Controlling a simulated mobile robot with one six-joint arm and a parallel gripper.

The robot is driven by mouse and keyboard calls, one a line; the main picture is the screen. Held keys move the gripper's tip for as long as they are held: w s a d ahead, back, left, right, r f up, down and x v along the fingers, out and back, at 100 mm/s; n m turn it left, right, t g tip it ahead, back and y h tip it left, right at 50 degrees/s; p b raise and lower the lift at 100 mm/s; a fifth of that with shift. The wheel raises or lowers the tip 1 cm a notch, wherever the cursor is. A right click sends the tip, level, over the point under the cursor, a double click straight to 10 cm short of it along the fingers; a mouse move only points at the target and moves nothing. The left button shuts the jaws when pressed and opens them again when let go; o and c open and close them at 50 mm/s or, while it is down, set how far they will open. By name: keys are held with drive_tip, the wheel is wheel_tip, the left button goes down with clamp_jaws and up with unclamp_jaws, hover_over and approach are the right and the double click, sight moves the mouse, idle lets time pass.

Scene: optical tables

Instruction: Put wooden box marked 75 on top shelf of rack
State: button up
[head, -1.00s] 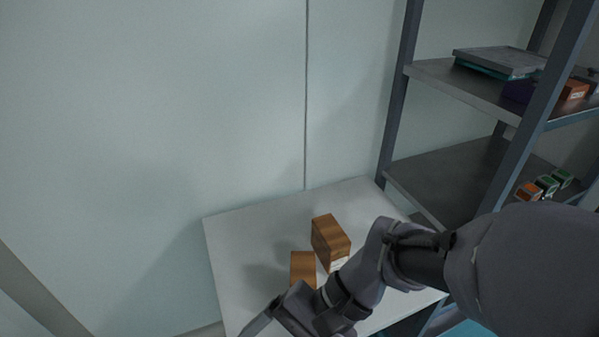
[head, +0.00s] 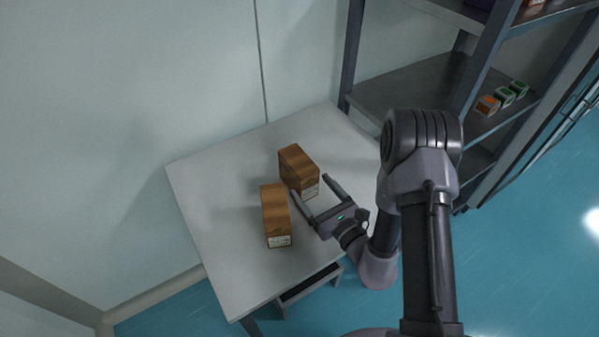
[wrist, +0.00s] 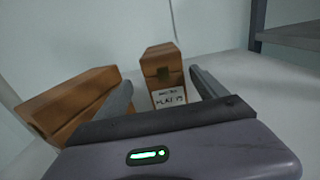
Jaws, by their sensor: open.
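Two wooden boxes stand on the white table. The farther box (head: 299,171) is in front of my gripper (head: 311,187), which is open with its fingers spread near the box's labelled end. In the wrist view this box (wrist: 160,72) shows between the fingertips, with a white label; its marking looks like "PLA1 75" but is too blurred to be sure. The nearer box (head: 275,214) stands to the left, outside the left finger, and shows at the left in the wrist view (wrist: 70,100). The rack (head: 415,95) stands at the right; its top shelf is cut off or out of view.
The white table (head: 225,170) has free room at its left and front. On a rack shelf sit several small boxes (head: 505,97), orange and green. A purple item is partly visible on the shelf above. A pale wall (head: 180,80) stands behind the table.

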sight(308, 183)
drive_tip(key=x, duration=0.3)
drive_tip(key=shift+w+a, duration=0.1)
drive_tip(key=shift+w, duration=0.1)
drive_tip(key=x, duration=0.2)
drive_tip(key=b+x, duration=0.1)
drive_tip(key=x, duration=0.2)
drive_tip(key=shift+w+r, duration=0.25)
drive_tip(key=shift+w, duration=0.05)
clamp_jaws()
